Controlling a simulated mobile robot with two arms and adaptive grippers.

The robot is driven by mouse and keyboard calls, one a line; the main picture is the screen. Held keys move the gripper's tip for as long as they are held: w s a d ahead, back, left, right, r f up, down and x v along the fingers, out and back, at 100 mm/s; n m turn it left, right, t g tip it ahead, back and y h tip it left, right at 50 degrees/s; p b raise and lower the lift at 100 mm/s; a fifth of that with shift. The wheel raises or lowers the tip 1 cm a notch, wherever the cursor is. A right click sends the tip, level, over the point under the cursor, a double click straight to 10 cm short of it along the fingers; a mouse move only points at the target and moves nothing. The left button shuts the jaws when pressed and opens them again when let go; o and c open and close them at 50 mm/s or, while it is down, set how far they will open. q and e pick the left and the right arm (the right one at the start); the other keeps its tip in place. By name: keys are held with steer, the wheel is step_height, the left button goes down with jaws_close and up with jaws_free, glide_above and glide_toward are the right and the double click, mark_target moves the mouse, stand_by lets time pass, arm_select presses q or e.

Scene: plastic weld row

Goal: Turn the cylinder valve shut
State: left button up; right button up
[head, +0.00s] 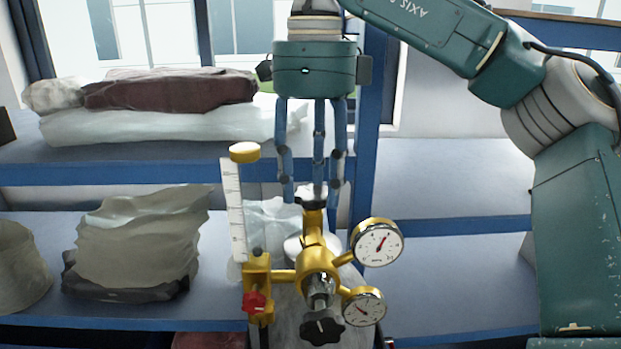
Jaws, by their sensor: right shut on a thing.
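A brass valve and regulator assembly (315,258) stands upright at the lower middle of the head view. The cylinder valve's dark knob (313,204) is at its top. My right gripper (311,188) comes straight down from above, with its blue fingers around this knob and shut on it. The fingertips partly hide the knob. The cylinder below is mostly hidden behind the assembly. My left gripper is not in view.
Two dial gauges (378,244) (363,307), a black front knob (323,329), a red knob (254,302) and a clear flow tube (234,208) crowd the valve. Blue-edged shelves (450,225) stand behind, with wrapped bundles (145,235) at left and free space at right.

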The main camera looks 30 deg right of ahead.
steer(key=m, duration=0.4)
steer(key=shift+s+f+m, duration=0.1)
steer(key=shift+f+m, duration=0.05)
steer(key=shift+m, duration=0.15)
steer(key=shift+f+m, duration=0.1)
steer(key=shift+m, duration=1.7)
steer(key=o, duration=1.1)
steer(key=shift+s, duration=0.1)
steer(key=shift+o, duration=0.2)
steer(key=shift+s+r, duration=0.2)
steer(key=shift+r, duration=0.1)
